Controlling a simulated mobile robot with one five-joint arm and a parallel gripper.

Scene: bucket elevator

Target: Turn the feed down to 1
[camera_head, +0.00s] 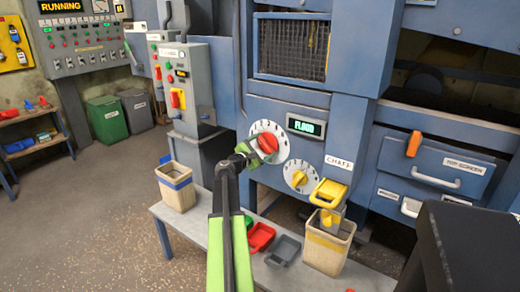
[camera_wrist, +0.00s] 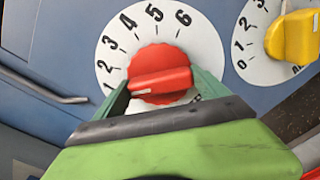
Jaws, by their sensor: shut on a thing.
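The red feed knob (camera_head: 267,143) sits on a white numbered dial (camera_head: 282,128) on the blue machine front. In the wrist view the knob (camera_wrist: 160,73) has a raised bar lying nearly level, its left end near the low numbers. My gripper (camera_head: 252,150) is shut on the red knob, with a finger on each side in the wrist view (camera_wrist: 163,88). A display (camera_head: 306,127) above right reads FLOOD.
A yellow knob (camera_head: 299,178) on a smaller dial sits close at lower right. A yellow-handled chaff part (camera_head: 328,193) hangs above a bin (camera_head: 328,247). A low bench (camera_head: 190,236) holds another bin (camera_head: 176,187) and red and grey trays.

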